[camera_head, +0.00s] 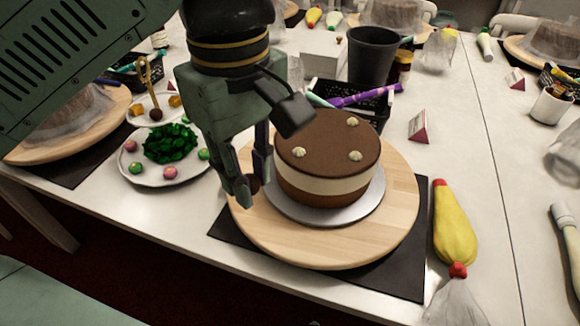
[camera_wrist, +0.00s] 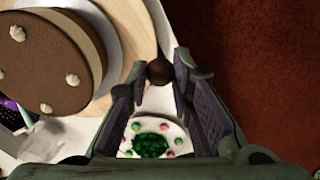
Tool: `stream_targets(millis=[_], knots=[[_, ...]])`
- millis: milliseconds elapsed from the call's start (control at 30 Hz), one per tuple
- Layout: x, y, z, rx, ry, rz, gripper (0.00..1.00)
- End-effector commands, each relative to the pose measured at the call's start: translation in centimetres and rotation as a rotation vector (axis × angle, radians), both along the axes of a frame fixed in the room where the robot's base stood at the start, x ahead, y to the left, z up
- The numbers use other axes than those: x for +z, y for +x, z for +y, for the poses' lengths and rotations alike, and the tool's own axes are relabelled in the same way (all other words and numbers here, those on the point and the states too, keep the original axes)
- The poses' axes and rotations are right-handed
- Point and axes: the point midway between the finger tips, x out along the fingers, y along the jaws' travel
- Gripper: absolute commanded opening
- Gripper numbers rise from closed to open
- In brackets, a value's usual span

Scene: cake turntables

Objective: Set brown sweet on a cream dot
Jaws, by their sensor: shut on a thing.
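My gripper (camera_head: 251,188) is shut on a round brown sweet (camera_wrist: 159,72), held between its fingertips. In the head view the sweet (camera_head: 254,184) is partly hidden by the fingers. The gripper is just left of a round cake (camera_head: 325,135) with a brown top and a cream middle band, with the fingertips below the cake's top. All three bear nothing. The cake also shows at the left of the wrist view (camera_wrist: 45,70).
The cake stands on a silver board on a wooden turntable (camera_head: 300,255) over a black mat. A plate (camera_head: 190,180) of green pieces and coloured sweets is at left. A black basket (camera_head: 372,122) and dark cup (camera_head: 372,55) stand behind; a yellow piping bag (camera_head: 453,225) lies right.

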Motion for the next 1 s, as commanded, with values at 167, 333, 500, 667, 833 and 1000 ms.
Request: stream_targets(millis=[167,333,500,667,833,1000], knots=[[-0.2,-0.5,0.4,0.017,0.001,0.001,0.1],[-0.3,1.3,-0.5,0.013,0.0,0.003,0.1],[-0.6,5.4,-2.5,0.013,-0.001,0.004,0.1],[-1.0,9.2,-4.3,0.014,0.0,0.004,0.1],[-1.3,11.9,-5.4,0.02,0.003,0.003,0.1],[-1.5,12.9,-5.8,0.019,0.001,0.001,0.1]])
